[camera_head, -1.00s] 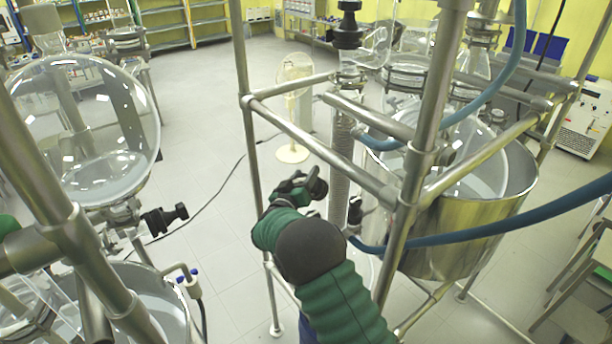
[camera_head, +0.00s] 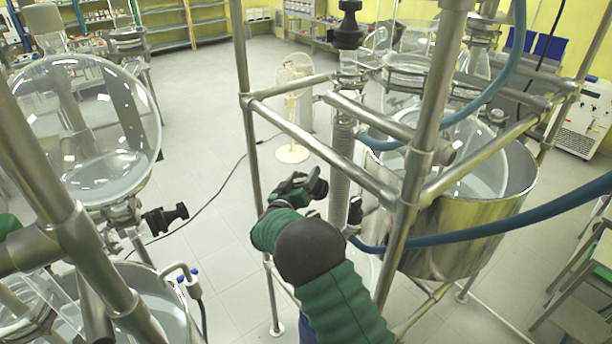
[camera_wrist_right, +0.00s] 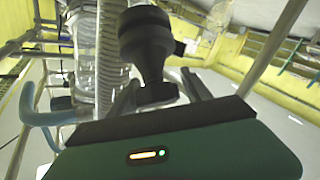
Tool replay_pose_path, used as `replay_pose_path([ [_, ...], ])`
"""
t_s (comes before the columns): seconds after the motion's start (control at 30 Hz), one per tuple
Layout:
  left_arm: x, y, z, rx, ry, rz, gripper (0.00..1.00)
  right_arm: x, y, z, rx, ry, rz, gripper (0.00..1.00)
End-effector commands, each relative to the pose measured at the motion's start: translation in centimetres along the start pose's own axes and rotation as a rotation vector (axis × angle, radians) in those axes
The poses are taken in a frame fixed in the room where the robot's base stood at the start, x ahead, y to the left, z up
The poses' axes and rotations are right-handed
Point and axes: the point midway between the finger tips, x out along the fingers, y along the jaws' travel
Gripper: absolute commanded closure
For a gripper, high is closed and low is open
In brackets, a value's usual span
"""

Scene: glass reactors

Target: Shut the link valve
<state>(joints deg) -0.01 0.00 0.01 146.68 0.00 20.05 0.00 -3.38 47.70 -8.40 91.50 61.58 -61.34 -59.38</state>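A black valve knob (camera_wrist_right: 147,40) with a ribbed collar and a narrower end fills the upper middle of the right wrist view. I take it to be the link valve. My right gripper (camera_wrist_right: 160,92) has one finger on each side of the knob's narrow end, with a gap visible on the right side. In the head view my right gripper (camera_head: 297,188) is beside the coiled glass column, next to a dark rounded part (camera_head: 317,187) that looks like this knob. Whether the fingers touch the knob is unclear. My left gripper is not in view.
The coiled glass column (camera_head: 341,170) stands close by, within a steel tube frame (camera_head: 320,152). A steel vessel (camera_head: 470,235) and blue hoses (camera_head: 480,232) are to the right. Another black valve (camera_head: 165,218) sits under the left glass flask (camera_head: 85,130). Open floor lies between.

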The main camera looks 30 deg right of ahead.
Motion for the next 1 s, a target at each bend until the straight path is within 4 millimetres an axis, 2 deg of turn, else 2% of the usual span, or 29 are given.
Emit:
replay_pose_path([
  [0.33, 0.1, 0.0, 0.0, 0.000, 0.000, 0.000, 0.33, 0.3, 0.3, 0.1, 0.000, 0.000, 0.005, 0.33],
  [0.47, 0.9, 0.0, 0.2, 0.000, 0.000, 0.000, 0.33, -0.8, 0.1, 0.3, 0.001, 0.001, 0.004, 0.33],
  [0.57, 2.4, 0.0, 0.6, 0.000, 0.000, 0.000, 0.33, -2.9, -0.1, 0.5, 0.001, 0.003, 0.002, 0.33],
  [0.8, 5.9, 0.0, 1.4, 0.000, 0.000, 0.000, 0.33, -10.1, -0.4, 0.6, 0.002, 0.005, 0.001, 0.33],
  [1.0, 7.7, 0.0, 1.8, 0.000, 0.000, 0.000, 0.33, -14.9, -0.4, 0.3, 0.001, 0.003, 0.001, 0.33],
])
